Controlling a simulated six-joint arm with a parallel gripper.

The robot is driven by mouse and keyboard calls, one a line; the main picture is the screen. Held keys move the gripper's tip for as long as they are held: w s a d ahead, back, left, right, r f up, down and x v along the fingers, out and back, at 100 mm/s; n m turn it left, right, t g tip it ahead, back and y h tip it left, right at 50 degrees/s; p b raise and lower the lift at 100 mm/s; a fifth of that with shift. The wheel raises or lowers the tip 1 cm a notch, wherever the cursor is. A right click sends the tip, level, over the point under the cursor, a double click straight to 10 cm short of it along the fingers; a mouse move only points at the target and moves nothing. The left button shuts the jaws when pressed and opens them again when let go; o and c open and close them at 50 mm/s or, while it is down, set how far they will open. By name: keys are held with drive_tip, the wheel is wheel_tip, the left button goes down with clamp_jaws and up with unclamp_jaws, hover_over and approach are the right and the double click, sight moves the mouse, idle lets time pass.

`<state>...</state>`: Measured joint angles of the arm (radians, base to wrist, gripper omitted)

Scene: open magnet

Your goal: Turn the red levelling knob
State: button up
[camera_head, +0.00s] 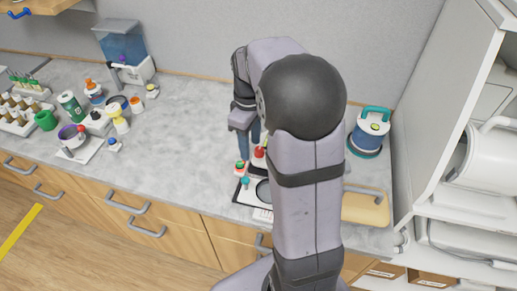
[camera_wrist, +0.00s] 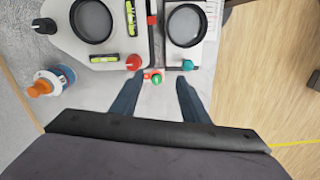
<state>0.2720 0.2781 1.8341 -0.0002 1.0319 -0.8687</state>
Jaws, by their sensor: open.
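The red levelling knob (camera_wrist: 134,62) sits on the lower right corner of a pale device base in the wrist view. It also shows in the head view as a red spot (camera_head: 259,152) beside my arm. My gripper (camera_wrist: 160,78) is open and empty, its two dark blue fingers pointing towards the devices. The left fingertip is close to the red knob; I cannot tell if they touch. The knob is not between the fingers. In the head view my gripper (camera_head: 247,135) is just left of the knob, partly hidden by my arm.
A small red and green piece (camera_wrist: 152,77) lies between my fingertips in the picture. A teal knob (camera_wrist: 187,65) is by the right fingertip. A black knob (camera_wrist: 45,26) and an orange-topped blue item (camera_wrist: 40,88) are at left. Clear counter (camera_head: 170,140) lies left of my arm.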

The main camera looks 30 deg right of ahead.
drive_tip(key=n, duration=0.2)
hover_over(259, 149)
drive_tip(key=shift+d+b, duration=0.1)
drive_tip(key=shift+b, duration=0.25)
drive_tip(key=shift+f+p, duration=1.05)
drive_tip(key=shift+f, duration=2.65)
clamp_jaws()
